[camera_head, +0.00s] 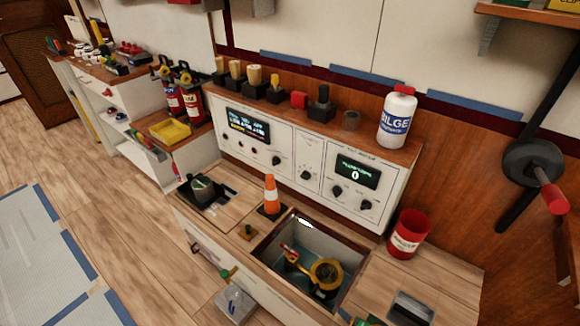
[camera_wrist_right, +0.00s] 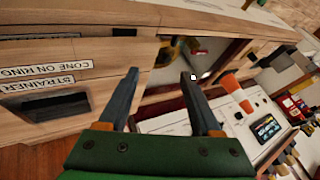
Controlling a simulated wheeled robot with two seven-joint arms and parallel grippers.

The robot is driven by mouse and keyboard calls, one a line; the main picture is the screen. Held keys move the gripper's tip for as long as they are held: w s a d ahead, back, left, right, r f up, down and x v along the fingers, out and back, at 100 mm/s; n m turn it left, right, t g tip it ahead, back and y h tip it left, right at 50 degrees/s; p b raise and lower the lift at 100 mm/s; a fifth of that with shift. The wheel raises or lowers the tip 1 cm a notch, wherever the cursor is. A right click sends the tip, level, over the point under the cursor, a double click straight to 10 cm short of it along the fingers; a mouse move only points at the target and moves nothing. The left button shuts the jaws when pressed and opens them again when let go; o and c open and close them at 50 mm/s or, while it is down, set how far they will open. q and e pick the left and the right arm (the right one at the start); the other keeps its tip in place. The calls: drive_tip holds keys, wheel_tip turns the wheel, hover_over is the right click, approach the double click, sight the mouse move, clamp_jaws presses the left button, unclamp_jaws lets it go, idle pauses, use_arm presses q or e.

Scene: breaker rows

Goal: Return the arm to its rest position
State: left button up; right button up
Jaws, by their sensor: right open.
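My right gripper (camera_wrist_right: 158,76) shows in the right wrist view as two dark fingers on a green body. The fingers are spread apart with nothing between them. Beyond the fingertips lie the wooden counter edge and the open well (camera_head: 312,246). A small green and yellow piece at the bottom edge of the head view may be part of this gripper; I cannot tell. The well holds a yellow ring-shaped fitting (camera_head: 326,272) and dark parts. My left gripper is not recognizable in either view.
An orange cone (camera_head: 270,194) stands behind the well, and a red can (camera_head: 407,234) stands to its right. A white panel (camera_head: 297,160) with displays and knobs rises behind the counter. A white bottle (camera_head: 398,118) stands on its top shelf. Floor at left is mostly clear.

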drive_tip(key=s+r+n+g+h, duration=0.1)
drive_tip(key=s+r+n+g, duration=0.1)
drive_tip(key=s+r+n, duration=0.4)
drive_tip(key=s+r+n+g+h, duration=0.15)
drive_tip(key=s+r, duration=0.25)
drive_tip(key=r, duration=0.4)
wheel_tip(320, 180, down, 22)
drive_tip(key=s+g+b, duration=0.1)
drive_tip(key=b, duration=0.4)
use_arm(q)
wheel_tip(320, 180, down, 10)
drive_tip(key=w+b, duration=0.1)
drive_tip(key=b, duration=0.4)
use_arm(e)
drive_tip(key=s+d+f+g, duration=0.2)
drive_tip(key=s+f, duration=1)
drive_tip(key=f, duration=0.3)
use_arm(q)
wheel_tip(320, 180, up, 16)
drive_tip(key=p, duration=1.6)
drive_tip(key=shift+w+a, duration=0.15)
use_arm(e)
wheel_tip(320, 180, up, 16)
drive_tip(key=shift+s+n, duration=0.35)
drive_tip(key=shift+n, duration=0.1)
drive_tip(key=shift+y, duration=0.25)
